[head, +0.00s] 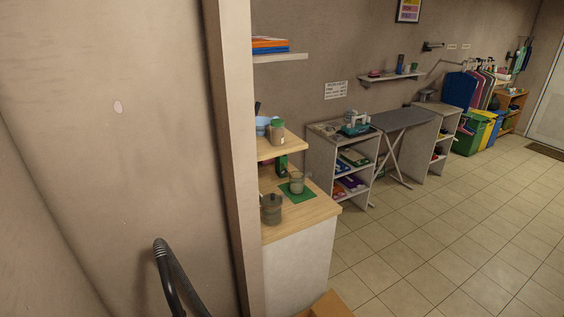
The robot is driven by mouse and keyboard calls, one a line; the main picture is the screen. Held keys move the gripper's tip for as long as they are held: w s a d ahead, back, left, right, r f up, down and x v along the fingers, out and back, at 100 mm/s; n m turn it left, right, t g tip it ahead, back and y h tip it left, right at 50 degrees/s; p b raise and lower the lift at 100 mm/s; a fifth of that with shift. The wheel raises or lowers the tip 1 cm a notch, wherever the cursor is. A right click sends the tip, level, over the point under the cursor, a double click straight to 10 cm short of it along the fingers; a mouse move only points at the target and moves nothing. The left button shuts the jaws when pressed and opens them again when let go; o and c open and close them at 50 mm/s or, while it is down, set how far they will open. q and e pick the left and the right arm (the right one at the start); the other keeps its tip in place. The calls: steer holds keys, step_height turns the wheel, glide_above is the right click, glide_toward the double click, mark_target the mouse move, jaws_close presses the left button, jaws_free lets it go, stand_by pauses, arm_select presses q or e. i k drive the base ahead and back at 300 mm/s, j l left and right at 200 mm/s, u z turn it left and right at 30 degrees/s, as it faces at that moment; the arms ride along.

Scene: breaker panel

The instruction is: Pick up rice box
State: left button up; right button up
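I cannot pick out a rice box for certain in the head view. A small dark green item (281,164) stands under the small wooden shelf above the counter; its label is too small to read. The top of a brown box-like thing (330,306) shows at the bottom edge, mostly cut off. Neither of my grippers is in view.
A wall edge (232,150) partly hides the wooden counter (310,212), which holds a dark pot (271,208) and a jar (297,182) on a green mat. A shelf unit (322,160) and ironing board (402,118) stand beyond. The tiled floor (460,240) is clear at right.

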mark_target(280, 160)
steer(key=i+l+z, duration=1.55)
steer(key=i, duration=0.3)
steer(key=i+z, duration=0.3)
steer(key=i, duration=0.15)
steer(key=i+j+u, duration=0.1)
steer(key=i+u, duration=0.7)
steer(key=u, duration=0.15)
steer(key=i+l+u, duration=0.25)
steer(key=i+u, duration=0.25)
steer(key=k, duration=0.1)
